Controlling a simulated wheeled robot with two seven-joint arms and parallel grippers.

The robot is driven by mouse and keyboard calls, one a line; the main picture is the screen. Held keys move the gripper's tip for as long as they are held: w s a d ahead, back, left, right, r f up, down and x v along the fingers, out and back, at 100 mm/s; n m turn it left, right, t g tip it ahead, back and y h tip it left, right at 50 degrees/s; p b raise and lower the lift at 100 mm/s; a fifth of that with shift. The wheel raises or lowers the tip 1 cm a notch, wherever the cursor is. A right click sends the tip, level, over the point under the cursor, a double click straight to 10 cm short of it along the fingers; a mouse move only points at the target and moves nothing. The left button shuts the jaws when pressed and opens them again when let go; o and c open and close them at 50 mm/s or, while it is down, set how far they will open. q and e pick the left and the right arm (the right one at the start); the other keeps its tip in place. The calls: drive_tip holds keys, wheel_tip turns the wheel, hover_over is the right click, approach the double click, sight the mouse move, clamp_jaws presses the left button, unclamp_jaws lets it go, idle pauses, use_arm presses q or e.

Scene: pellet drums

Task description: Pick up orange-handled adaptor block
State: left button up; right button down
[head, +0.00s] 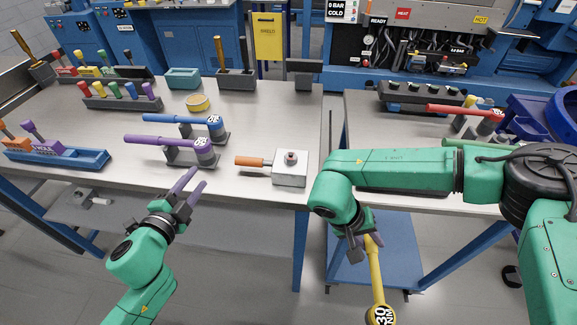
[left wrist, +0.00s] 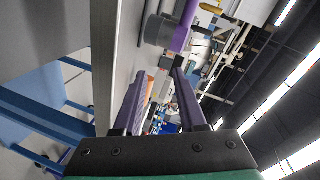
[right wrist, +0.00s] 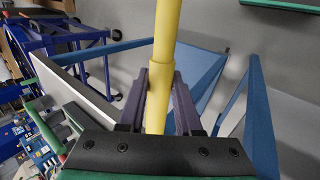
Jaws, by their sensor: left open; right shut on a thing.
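The adaptor block (head: 290,170) is a pale metal block with an orange handle (head: 250,161) pointing left. It sits near the front edge of the left table. My left gripper (head: 188,183) is open and empty in front of that table's edge, left of the block and lower in the picture. In the left wrist view its fingers (left wrist: 160,90) are apart, with a small orange patch between them. My right gripper (head: 366,238) is shut on a yellow torque wrench (head: 376,275), which hangs down in front of the gap between the tables. The yellow shaft (right wrist: 165,60) runs between the fingers in the right wrist view.
A purple wrench (head: 165,142) and a blue wrench (head: 185,119) rest on stands left of the block. A blue tray (head: 60,157) lies at the far left. A red wrench (head: 465,110) is on the right table.

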sight(253, 164)
drive_tip(key=shift+a, duration=0.1)
use_arm(q)
drive_tip(key=s+d+m+g+h, duration=0.2)
drive_tip(key=d+m+h, duration=0.4)
drive_tip(key=m, duration=0.2)
use_arm(e)
drive_tip(key=shift+r, duration=0.1)
use_arm(q)
drive_tip(key=p+x, duration=0.3)
drive_tip(key=x, duration=0.8)
drive_tip(key=shift+w+f, duration=0.25)
drive_tip(key=shift+w, duration=0.05)
use_arm(e)
wheel_tip(253, 164, up, 3)
drive_tip(key=shift+r, duration=0.1)
use_arm(q)
drive_tip(key=shift+w+d+f, duration=0.15)
drive_tip(key=shift+w+f, duration=0.05)
drive_tip(key=shift+s, duration=0.1)
clamp_jaws()
drive_tip(key=shift+r, duration=0.2)
